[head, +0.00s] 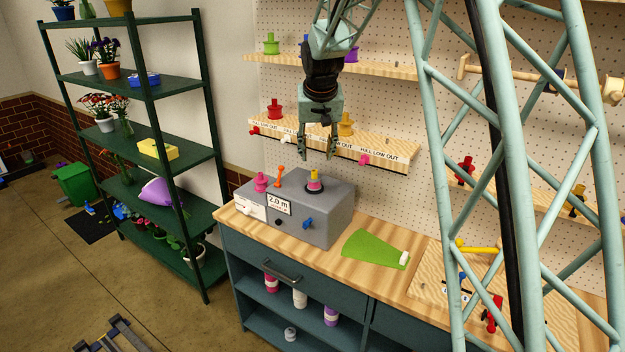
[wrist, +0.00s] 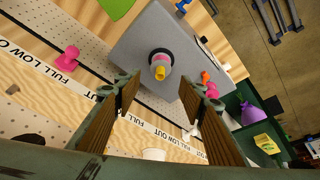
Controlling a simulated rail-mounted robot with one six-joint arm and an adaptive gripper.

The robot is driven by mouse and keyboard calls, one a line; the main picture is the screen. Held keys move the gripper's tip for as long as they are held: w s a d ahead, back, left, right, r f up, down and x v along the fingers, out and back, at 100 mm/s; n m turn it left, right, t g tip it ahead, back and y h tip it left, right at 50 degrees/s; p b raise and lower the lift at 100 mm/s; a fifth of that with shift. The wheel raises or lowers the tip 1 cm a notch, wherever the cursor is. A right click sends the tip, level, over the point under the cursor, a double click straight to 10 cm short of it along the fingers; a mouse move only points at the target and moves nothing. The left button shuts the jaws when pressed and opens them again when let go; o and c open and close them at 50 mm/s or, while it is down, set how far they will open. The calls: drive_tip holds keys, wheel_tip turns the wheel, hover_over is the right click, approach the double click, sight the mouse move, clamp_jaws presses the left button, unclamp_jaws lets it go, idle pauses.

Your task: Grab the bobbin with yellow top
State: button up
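In the wrist view the bobbin shows beyond the gap between the two fingertips (wrist: 156,88).
The labelled wooden shelf (head: 380,151) with bobbins is close behind my gripper. A green sheet (head: 375,249) lies on the bench to the right.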

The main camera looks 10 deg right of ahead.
sight(315, 172)
drive_tip(key=shift+w+f, duration=0.3)
drive_tip(key=shift+w, duration=0.15)
drive_tip(key=shift+f, duration=0.15)
drive_tip(key=shift+x, duration=4)
drive_tip(key=shift+w, duration=0.1)
drive_tip(key=shift+x, duration=2.7)
drive_tip(key=shift+a, duration=0.1)
drive_tip(key=shift+c, duration=0.4)
drive_tip(key=c, duration=0.6)
